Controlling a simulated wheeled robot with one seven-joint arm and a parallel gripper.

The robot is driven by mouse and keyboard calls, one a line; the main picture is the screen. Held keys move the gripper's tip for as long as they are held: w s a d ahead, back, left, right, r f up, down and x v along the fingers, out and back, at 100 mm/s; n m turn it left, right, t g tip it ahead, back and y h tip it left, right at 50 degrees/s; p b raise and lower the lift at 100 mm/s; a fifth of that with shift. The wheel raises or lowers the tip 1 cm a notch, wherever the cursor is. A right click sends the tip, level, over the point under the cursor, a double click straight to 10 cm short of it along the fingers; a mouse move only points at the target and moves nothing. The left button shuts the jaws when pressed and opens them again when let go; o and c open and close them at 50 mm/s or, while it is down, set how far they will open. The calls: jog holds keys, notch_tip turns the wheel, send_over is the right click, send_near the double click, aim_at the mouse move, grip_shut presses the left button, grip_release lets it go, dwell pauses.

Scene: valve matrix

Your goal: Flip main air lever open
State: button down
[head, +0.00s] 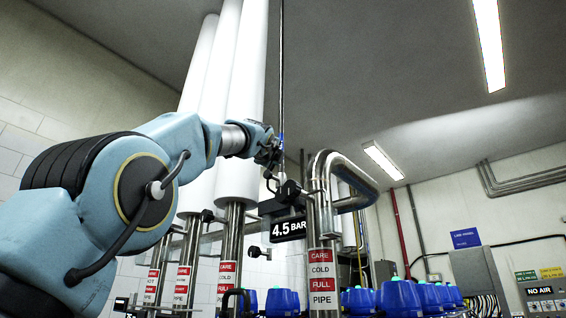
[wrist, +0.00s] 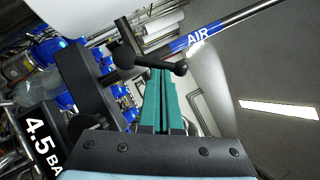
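The main air lever (wrist: 155,65) is a black handle with rounded ends, in the upper middle of the wrist view. It is beside a thin pipe with a blue AIR label (wrist: 198,39). My gripper (wrist: 161,74) has two teal fingers lying close together, with only a thin dark line between them. Their tips are right at the lever's bar; I cannot tell whether they touch it. In the head view my gripper (head: 271,154) is beside the thin vertical pipe (head: 282,75), and the lever is too small to make out clearly there.
A black 4.5 BAR sign (head: 288,228) hangs just below my gripper. A bent steel pipe (head: 322,175) stands close on the right. Thick white pipes (head: 240,110) rise behind my arm. Blue valve caps (head: 400,297) stand in a row below.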

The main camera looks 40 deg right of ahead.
jog(key=shift+w+a+r+n+y+p, duration=0.1)
jog(key=shift+w+r+n+y+p, duration=0.45)
jog(key=shift+p, duration=0.75)
jog(key=shift+w+a+r+n+y+p, duration=0.1)
jog(key=shift+w+r+n+y+p, duration=0.15)
jog(key=shift+w+r+n+p, duration=0.7)
jog(key=shift+s+f+p, duration=0.2)
jog(key=shift+s+p, duration=0.2)
jog(key=shift+p, duration=0.05)
jog(key=shift+a, duration=0.1)
